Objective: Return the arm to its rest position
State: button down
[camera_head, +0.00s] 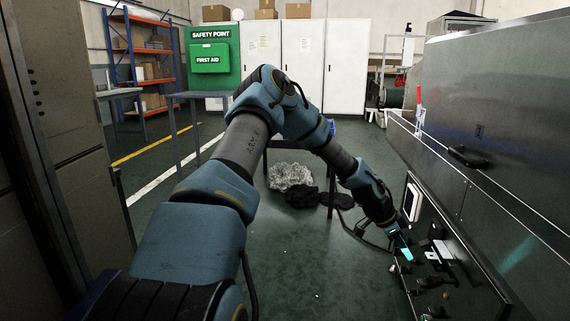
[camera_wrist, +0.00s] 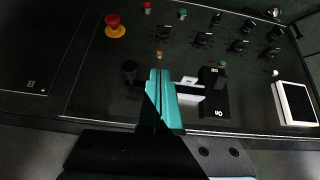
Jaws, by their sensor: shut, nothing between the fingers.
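My arm stretches forward and right across the head view, bent at a raised elbow and angled down to the machine. My gripper (camera_head: 405,250) is at the control panel (camera_head: 470,285) on the machine's lower right side. In the wrist view my gripper (camera_wrist: 158,75) shows teal fingers that are shut and empty. They lie in front of the panel (camera_wrist: 110,80), beside a black switch block with a white lever (camera_wrist: 213,95). Whether the fingertips touch the panel cannot be told.
The panel carries a red emergency knob on yellow (camera_wrist: 115,27), several black switches, and a white-framed screen (camera_wrist: 296,104). The steel machine wall (camera_head: 500,100) closes the right side. A grey cabinet (camera_head: 60,110) stands close at left. A crumpled clear bundle (camera_head: 290,176) lies on the floor.

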jog(key=s+a+r+n+t+y, duration=0.1)
jog(key=a+r+n+y, duration=0.15)
jog(key=a, duration=0.65)
jog(key=s+a+r+n+y, duration=0.1)
jog(key=a+r+n, duration=0.3)
jog(key=a, duration=0.5)
jog(key=s+a+r+n+t+y, duration=0.1)
jog(key=s+a+r+n+y, duration=0.15)
jog(key=a, duration=0.65)
jog(key=s+a+r+n, duration=0.3)
jog(key=s+a+n, duration=0.1)
jog(key=a, duration=0.3)
jog(key=s+a+r+n, duration=0.4)
jog(key=s+a+n, duration=0.1)
jog(key=a, duration=0.2)
notch_tip(320, 180, up, 22)
jog(key=p, duration=2.1)
jog(key=shift+f+y+p, duration=0.2)
jog(key=shift+y+p, duration=0.15)
jog(key=shift+y, duration=0.05)
jog(key=shift+s+d, duration=0.1)
